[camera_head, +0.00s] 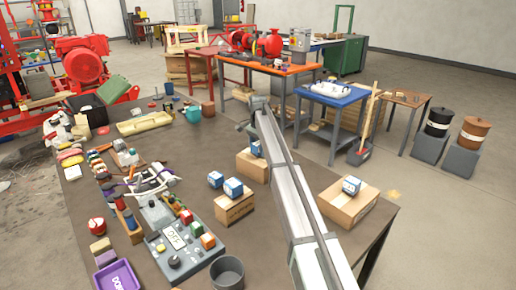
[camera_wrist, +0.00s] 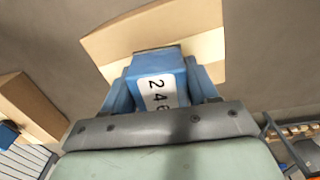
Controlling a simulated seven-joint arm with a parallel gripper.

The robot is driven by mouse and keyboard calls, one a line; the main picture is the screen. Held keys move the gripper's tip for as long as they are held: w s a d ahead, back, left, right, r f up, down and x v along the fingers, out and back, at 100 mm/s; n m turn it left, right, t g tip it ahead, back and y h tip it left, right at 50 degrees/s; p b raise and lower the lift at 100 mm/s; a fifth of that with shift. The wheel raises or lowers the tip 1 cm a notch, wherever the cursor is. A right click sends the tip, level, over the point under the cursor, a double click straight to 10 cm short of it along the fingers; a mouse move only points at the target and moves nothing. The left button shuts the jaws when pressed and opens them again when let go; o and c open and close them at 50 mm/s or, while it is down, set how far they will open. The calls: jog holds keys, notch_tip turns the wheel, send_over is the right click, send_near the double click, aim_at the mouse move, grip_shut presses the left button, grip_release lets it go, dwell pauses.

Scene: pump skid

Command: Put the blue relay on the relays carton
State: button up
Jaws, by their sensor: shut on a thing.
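The blue relay (camera_wrist: 160,82) is between my gripper's two blue fingers (camera_wrist: 160,92) in the wrist view, with a white label and black digits facing the camera. My gripper is shut on it. Below and beyond it is a tan carton (camera_wrist: 200,30), and the part of its top that shows looks bare. I cannot tell whether the relay touches it.
A carton (camera_head: 234,208) at front left has blue-and-white blocks (camera_head: 233,187) on and beside its top. A carton (camera_head: 340,207) at right bears another such block (camera_head: 351,185). A control panel (camera_head: 175,250), grey cup (camera_head: 227,272) and purple tray (camera_head: 118,277) crowd the near left.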

aim_at(258, 143)
jog(key=o, duration=1.1)
jog(key=shift+f, duration=0.1)
jog(key=shift+o, duration=0.2)
notch_tip(258, 143, up, 12)
